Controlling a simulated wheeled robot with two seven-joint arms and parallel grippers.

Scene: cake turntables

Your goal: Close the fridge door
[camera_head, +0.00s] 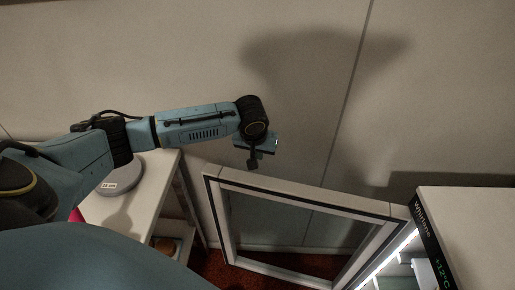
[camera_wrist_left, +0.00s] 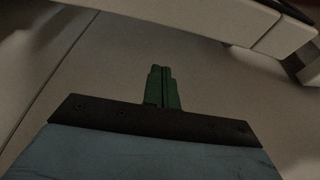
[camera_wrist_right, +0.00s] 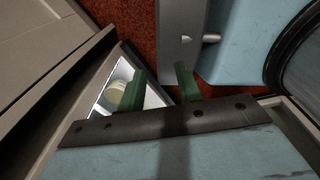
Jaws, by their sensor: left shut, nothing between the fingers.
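The fridge door (camera_head: 300,193), a pale frame around a glass pane, stands wide open, reaching left from the fridge (camera_head: 475,215) at the right of the head view. My left gripper (camera_head: 253,165) is just beyond the door's top rail, near its free left end, with no visible contact. In the left wrist view its green fingers (camera_wrist_left: 163,88) are together and empty, and a pale frame, likely the door (camera_wrist_left: 235,22), crosses the top. My right gripper (camera_wrist_right: 161,85) shows only in its wrist view, fingers apart with nothing held.
A white counter (camera_head: 150,190) with a grey turntable (camera_head: 122,178) stands at the left. A plain wall (camera_head: 170,50) is behind the door. Red carpet (camera_wrist_right: 130,35) and a lit triangular gap holding a round pale item (camera_wrist_right: 118,95) show in the right wrist view.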

